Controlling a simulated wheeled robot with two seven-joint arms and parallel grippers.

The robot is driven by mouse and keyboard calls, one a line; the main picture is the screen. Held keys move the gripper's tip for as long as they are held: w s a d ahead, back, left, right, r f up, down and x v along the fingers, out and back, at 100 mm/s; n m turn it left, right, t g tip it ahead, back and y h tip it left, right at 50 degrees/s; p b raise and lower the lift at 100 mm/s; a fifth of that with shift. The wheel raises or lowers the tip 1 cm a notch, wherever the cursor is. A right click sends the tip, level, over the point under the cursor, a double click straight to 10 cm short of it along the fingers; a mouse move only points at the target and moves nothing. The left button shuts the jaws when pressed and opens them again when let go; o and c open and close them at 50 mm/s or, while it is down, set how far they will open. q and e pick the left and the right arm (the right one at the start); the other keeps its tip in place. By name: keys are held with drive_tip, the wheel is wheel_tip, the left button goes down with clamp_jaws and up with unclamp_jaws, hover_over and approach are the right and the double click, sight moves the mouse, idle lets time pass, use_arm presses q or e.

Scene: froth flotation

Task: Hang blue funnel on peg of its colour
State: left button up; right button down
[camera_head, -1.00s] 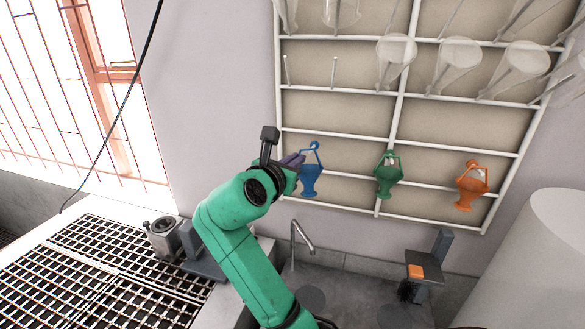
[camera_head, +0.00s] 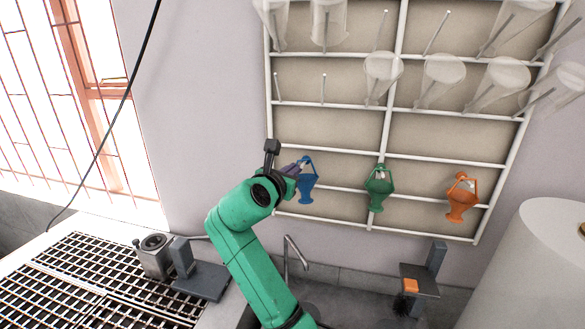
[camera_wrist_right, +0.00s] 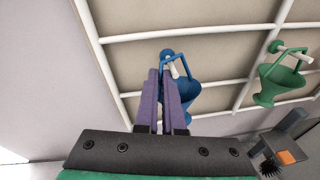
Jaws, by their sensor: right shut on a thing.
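The blue funnel (camera_head: 307,188) is at the lower left of the wall rack, with its handle loop at the top. My right gripper (camera_head: 295,167) is shut on it near the loop. In the right wrist view the purple fingers of my right gripper (camera_wrist_right: 163,74) are close together, and the blue funnel (camera_wrist_right: 184,98) shows behind and to their right. A pale peg (camera_wrist_right: 174,69) shows at its handle, partly hidden by the fingers. I cannot tell whether the loop is around or beside it. My left gripper is not in view.
A green funnel (camera_head: 378,190) and an orange funnel (camera_head: 461,200) hang to the right on the rack (camera_head: 386,132). Clear vessels hang above. A tap (camera_head: 287,255) stands below, and a stand with an orange block (camera_head: 411,286) is at the lower right.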

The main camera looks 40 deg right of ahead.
drive_tip(key=shift+a+r, duration=0.1)
drive_tip(key=shift+a, duration=0.05)
drive_tip(key=c, duration=1)
unclamp_jaws()
drive_tip(key=shift+o, duration=0.3)
drive_tip(key=shift+w, duration=0.15)
drive_tip(key=b+v, duration=0.3)
drive_tip(key=v, duration=1.1)
drive_tip(key=shift+a+b, duration=0.2)
drive_tip(key=shift+b, duration=0.15)
